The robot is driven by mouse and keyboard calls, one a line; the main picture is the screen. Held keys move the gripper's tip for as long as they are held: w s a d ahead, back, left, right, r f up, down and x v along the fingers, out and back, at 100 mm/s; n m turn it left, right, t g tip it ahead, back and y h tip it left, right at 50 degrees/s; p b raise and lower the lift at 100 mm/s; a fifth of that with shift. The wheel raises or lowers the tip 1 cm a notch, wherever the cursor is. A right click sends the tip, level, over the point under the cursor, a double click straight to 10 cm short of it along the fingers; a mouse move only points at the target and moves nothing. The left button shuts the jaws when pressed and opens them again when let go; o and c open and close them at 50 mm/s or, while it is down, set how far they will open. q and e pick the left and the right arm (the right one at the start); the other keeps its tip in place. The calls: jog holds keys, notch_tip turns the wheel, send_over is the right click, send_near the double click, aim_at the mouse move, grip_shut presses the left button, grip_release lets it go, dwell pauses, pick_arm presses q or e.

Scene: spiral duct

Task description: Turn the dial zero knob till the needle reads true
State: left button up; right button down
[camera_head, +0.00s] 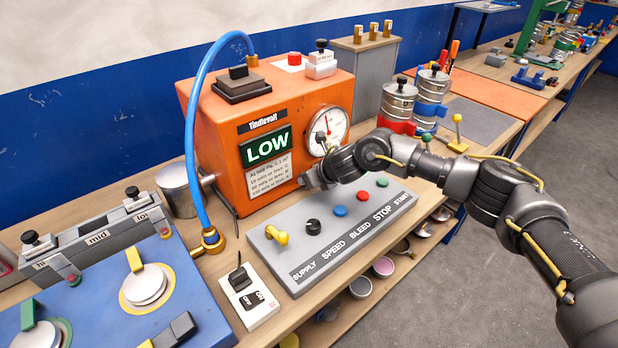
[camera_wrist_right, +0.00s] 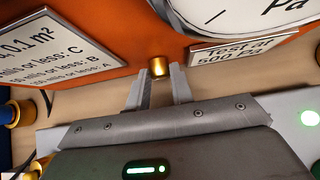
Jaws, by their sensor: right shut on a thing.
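A small brass knob (camera_wrist_right: 160,67) sits on the orange face below the dial. My right gripper (camera_wrist_right: 160,84) has its two fingers on either side of the knob and is shut on it. In the head view my right gripper (camera_head: 312,180) is against the machine's front and hides the knob. My left gripper is not in view.
A green LOW display (camera_head: 267,146) is left of the dial. A grey control panel (camera_head: 340,235) with coloured buttons lies in front. A blue hose (camera_head: 190,130) arcs down to a brass fitting. Metal canisters (camera_head: 397,102) stand right of the machine, behind my right arm.

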jog(key=shift+w+d+f+m+g+y+b, duration=0.1)
jog(key=shift+f+m+g+y+b, duration=0.2)
jog(key=shift+b, duration=0.65)
jog(key=m+g+y+b, duration=0.1)
jog(key=y+b, duration=0.1)
jog(key=b, duration=0.1)
jog(key=shift+w+d, duration=0.15)
jog(key=shift+d, duration=0.05)
jog(key=m+g+y+b, duration=0.1)
jog(key=b, duration=0.1)
jog(key=shift+d+r+y+b, duration=0.1)
jog(key=shift+y+b, duration=0.25)
jog(key=shift+y, duration=0.05)
jog(key=shift+r+b, duration=0.1)
jog(key=shift+b, duration=0.2)
jog(key=c, duration=1.5)
grip_release()
jog(key=shift+w, duration=0.1)
jog(key=shift+o, duration=1.3)
